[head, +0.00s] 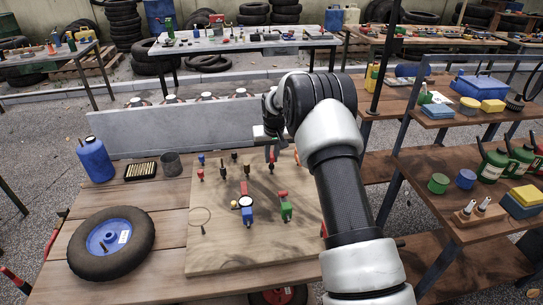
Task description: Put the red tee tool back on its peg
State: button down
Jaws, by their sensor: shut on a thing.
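My gripper (272,148) is over the far part of the tan wooden board (215,258), partly hidden by my own arm. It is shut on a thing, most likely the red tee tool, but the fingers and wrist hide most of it. A small red and dark piece (271,164) shows just below the fingertips. I cannot tell whether it is in the grip or stands on the board. Several small tools stand upright on the board, among them a red one (244,187). Which peg is the tool's own, I cannot tell.
A blue tool (247,216), a green tool (286,210) and a wire ring (200,217) are on the board's nearer half. A grey wall (150,131) rises behind; loaded shelves (450,160) stand right.

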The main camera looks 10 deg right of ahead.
jog(key=shift+f, duration=0.3)
jog(key=c, duration=1.7)
grip_release()
jog(key=shift+o, duration=0.2)
jog(key=shift+r, duration=0.2)
jog(key=v, duration=1.7)
jog(key=shift+s, duration=0.1)
